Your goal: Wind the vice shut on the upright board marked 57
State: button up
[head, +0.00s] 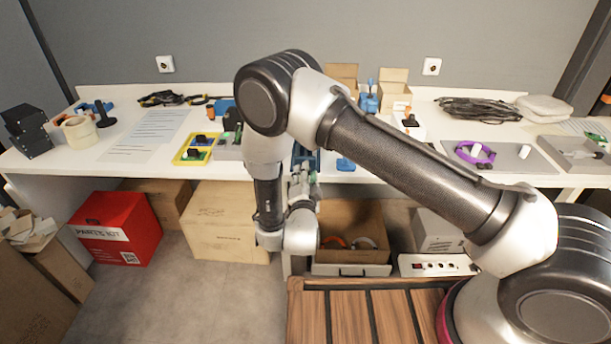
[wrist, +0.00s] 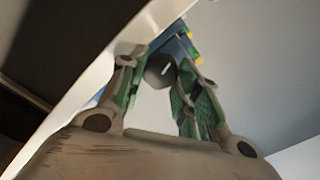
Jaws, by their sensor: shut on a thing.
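My gripper (head: 303,178) is at the front edge of the workbench, below my forearm. In the wrist view its green-padded fingers (wrist: 160,68) are closed around a dark round knob (wrist: 158,73) with a small white mark, which looks like the vice's handle. The blue vice (head: 306,155) is at the bench edge behind my gripper, largely hidden by my arm. Its blue body (wrist: 179,47) shows beyond the knob in the wrist view, with yellow bits beside it. I cannot make out the upright board or its number 57 in either view.
The workbench (head: 95,160) carries a yellow tray (head: 180,158), small cartons (head: 393,90), a cable bundle (head: 480,110) and a grey mat (head: 510,157).

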jog(key=o, duration=1)
jog(key=s, duration=0.7)
jog(key=shift+s, duration=0.25)
jog(key=shift+a, duration=0.15)
